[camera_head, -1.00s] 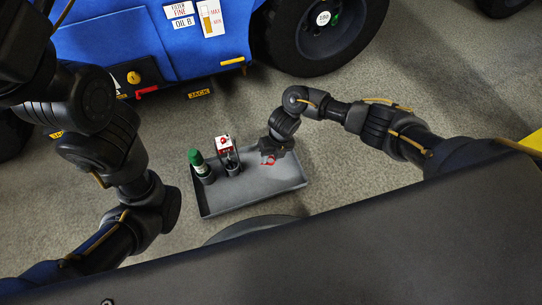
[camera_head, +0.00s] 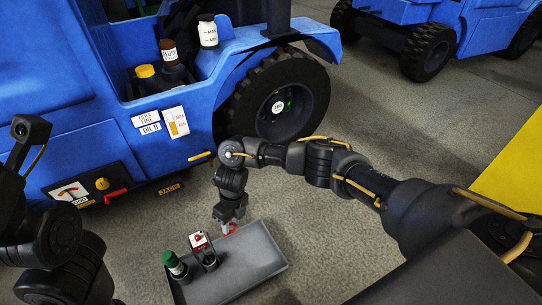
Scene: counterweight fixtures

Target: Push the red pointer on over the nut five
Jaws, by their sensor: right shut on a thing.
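My right gripper (camera_head: 227,221) is shut on a small red pointer (camera_head: 231,229) just above the far side of the grey tray. Much of the pointer is hidden by the fingers. The blue vehicle's front wheel (camera_head: 278,100) stands beyond the tray, with a white label (camera_head: 277,107) and a bit of green (camera_head: 287,104) at its hub. The wheel nuts are too small to tell apart, so I cannot tell which is nut five. The gripper and pointer are well apart from the wheel. My left arm is at the left edge; its gripper does not show.
The grey tray (camera_head: 250,264) on the floor holds a green-capped bottle (camera_head: 175,264) and a red-and-white item (camera_head: 200,241) in dark holders. Bottles stand on the vehicle's ledge, including a white one (camera_head: 208,31). A yellow surface (camera_head: 515,165) is at right.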

